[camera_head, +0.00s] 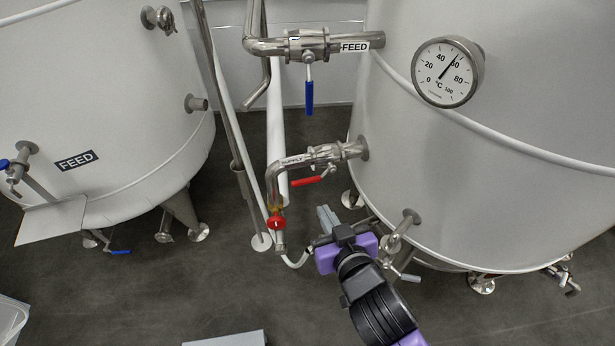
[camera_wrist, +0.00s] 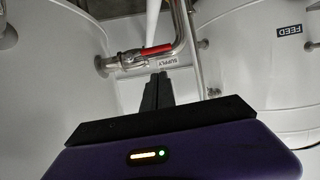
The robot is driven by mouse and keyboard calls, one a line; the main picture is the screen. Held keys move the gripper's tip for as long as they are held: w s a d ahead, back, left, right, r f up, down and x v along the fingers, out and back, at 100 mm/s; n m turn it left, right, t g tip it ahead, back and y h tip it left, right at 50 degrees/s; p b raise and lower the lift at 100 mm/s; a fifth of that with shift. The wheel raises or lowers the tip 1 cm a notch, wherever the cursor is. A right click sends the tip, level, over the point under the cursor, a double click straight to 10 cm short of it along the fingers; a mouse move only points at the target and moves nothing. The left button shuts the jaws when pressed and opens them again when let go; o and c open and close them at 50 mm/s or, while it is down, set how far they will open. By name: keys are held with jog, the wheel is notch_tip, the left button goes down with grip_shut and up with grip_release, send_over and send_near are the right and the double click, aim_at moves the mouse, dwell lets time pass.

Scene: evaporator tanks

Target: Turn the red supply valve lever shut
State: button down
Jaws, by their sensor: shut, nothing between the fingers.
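The red supply valve lever (camera_head: 307,181) sits on the pipe labelled SUPPLY, left of the right tank. It lies almost in line with that pipe, tilted slightly up to the right in the head view. In the wrist view the red lever (camera_wrist: 157,49) lies along the pipe, beyond the fingertips. The metal supply valve body (camera_head: 324,153) joins the tank wall. My gripper (camera_head: 326,217) is shut and empty, below and slightly right of the lever in the head view. Its closed fingers (camera_wrist: 158,82) point toward the pipe, apart from the lever as far as I can tell.
A blue lever (camera_head: 309,97) hangs from the upper FEED valve. A red round fitting (camera_head: 277,221) sits on the pipe below the supply elbow. A dial thermometer (camera_head: 447,72) is on the right tank. The left tank (camera_head: 90,90) stands apart, with dark floor between.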

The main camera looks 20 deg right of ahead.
jog(key=w+r, duration=0.2)
jog(key=p, duration=0.2)
send_near(304, 181)
jog(key=w+r, duration=0.2)
jog(key=w, duration=0.2)
jog(key=shift+h, duration=0.3)
jog(key=shift+w+d+f, duration=0.15)
jog(key=shift+w+f, duration=0.45)
jog(key=shift+f, duration=0.3)
jog(key=shift+w+d+f, duration=0.1)
jog(key=shift+w+f, duration=0.5)
jog(key=shift+f, duration=0.3)
jog(key=shift+a+f+b, duration=0.1)
jog(key=shift+f+b, duration=0.25)
jog(key=shift+b, duration=0.3)
